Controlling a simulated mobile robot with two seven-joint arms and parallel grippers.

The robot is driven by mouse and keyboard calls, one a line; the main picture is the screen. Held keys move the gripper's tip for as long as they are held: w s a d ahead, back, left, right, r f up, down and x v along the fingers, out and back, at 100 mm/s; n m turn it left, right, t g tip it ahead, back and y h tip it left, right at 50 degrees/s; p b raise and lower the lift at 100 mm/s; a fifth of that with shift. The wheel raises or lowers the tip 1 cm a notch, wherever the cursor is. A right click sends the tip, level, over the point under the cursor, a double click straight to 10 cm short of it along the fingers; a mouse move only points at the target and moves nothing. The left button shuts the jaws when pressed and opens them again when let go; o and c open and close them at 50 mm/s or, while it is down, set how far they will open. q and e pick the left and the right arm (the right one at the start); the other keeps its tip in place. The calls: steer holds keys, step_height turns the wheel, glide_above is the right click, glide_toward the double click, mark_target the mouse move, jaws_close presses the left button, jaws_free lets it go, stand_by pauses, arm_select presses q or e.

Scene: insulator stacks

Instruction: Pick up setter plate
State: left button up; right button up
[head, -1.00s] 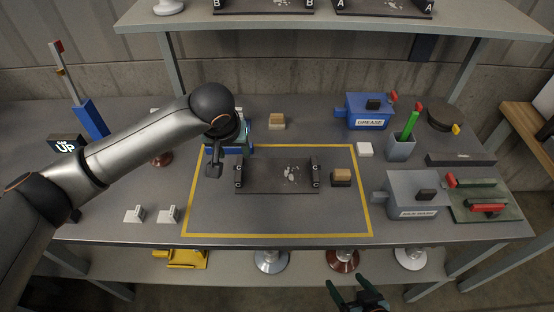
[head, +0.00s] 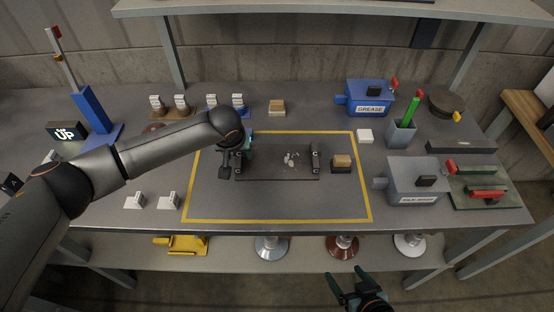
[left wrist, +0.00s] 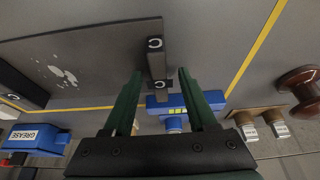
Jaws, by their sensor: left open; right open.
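The setter plate (head: 270,168) is a flat dark plate with a raised black bar at each end and pale speckles near its middle. It lies inside the yellow outline on the bench. My left gripper (head: 246,152) is at the plate's left end, partly hidden by my arm. In the left wrist view, its green fingers (left wrist: 162,80) are open, with the plate's end bar (left wrist: 156,58) showing between and beyond the tips. I cannot tell whether they touch it. My right gripper (head: 350,286) is open and empty, in front of the bench, far from the plate.
A tan-topped block (head: 342,163) stands just right of the plate. A grey box (head: 415,182), a blue grease box (head: 368,97) and a grey cup (head: 400,136) stand further right. Brown and blue stands (head: 172,112) are behind my left arm. The outlined area's front is clear.

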arm_select(q)
jaws_close()
stand_by(0.5)
steer(key=shift+w+r, duration=0.1)
steer(key=shift+r, duration=0.05)
